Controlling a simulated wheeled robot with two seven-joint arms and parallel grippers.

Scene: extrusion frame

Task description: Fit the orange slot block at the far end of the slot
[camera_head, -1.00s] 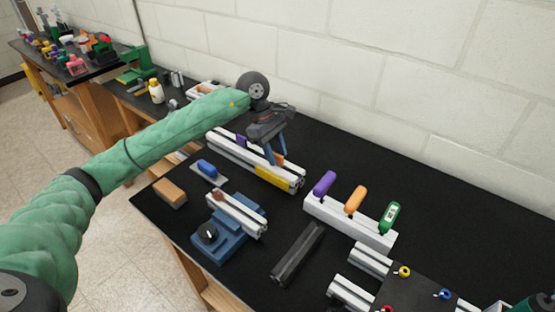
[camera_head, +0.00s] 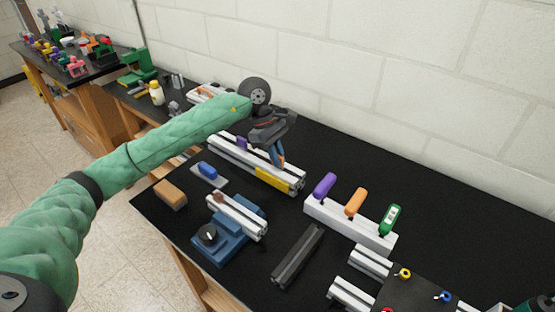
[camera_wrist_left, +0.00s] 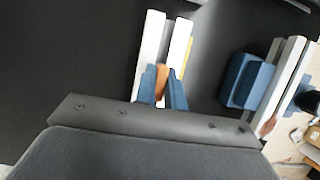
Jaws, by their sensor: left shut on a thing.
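The orange slot block (camera_wrist_left: 161,84) is held between the blue fingertips of my left gripper (camera_wrist_left: 162,92), which is shut on it. In the head view the left gripper (camera_head: 278,160) is over the right part of the silver slotted extrusion (camera_head: 225,152), and the fingers hide most of the block. The block is at the extrusion's slot; whether it is seated in it I cannot tell. A yellow block (camera_head: 275,180) is on the extrusion's near side and a purple block (camera_head: 242,142) is farther left along it. My right gripper is not in view.
A white rack with purple, orange and green-handled tools (camera_head: 350,225) stands to the right. A blue vise (camera_head: 228,238) holding a short extrusion, a dark bar (camera_head: 298,255) and a brown block (camera_head: 170,194) lie nearer. The black table behind the rack is clear.

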